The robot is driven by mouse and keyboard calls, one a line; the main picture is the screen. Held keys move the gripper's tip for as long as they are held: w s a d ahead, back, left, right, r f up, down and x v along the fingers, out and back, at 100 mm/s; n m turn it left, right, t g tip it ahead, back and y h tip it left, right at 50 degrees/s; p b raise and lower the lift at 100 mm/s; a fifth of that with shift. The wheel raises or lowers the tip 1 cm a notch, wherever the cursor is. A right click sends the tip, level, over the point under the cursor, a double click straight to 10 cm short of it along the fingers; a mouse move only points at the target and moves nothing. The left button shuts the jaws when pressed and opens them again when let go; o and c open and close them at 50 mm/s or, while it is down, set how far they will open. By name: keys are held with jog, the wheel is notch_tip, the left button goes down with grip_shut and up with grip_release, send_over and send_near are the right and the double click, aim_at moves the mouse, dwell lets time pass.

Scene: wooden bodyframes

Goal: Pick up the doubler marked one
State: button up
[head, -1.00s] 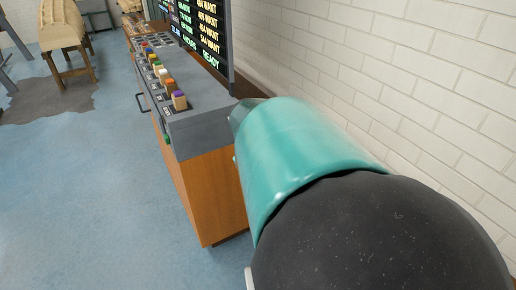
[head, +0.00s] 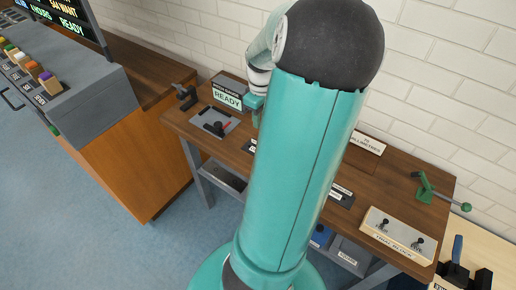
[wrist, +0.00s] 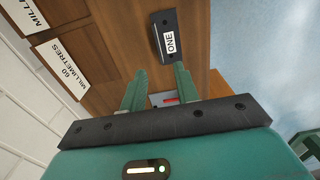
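The doubler marked one is a dark block (wrist: 161,17) with a white label reading ONE, lying on the brown bench top at the top middle of the wrist view. My gripper (wrist: 160,69) has its two green fingers spread apart, with nothing held between them. The fingertips point at the doubler and appear just short of its labelled end. In the head view my teal arm covers the middle of the bench. A dark labelled block (head: 341,195) shows right of the arm; its marking is too small to read.
The wooden bench (head: 376,178) stands against a white brick wall. On it are a READY sign (head: 228,94), a grey plate with a black clamp (head: 214,122), a TRIAL BLOCK board (head: 397,236) and a green lever tool (head: 436,193). A control console (head: 88,82) stands left.

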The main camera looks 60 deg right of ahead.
notch_tip(320, 180, down, 7)
jog(key=shift+r, duration=0.1)
jog(key=shift+d+f, duration=0.2)
jog(key=shift+f, duration=2.45)
jog(key=shift+c, duration=0.4)
grip_shut()
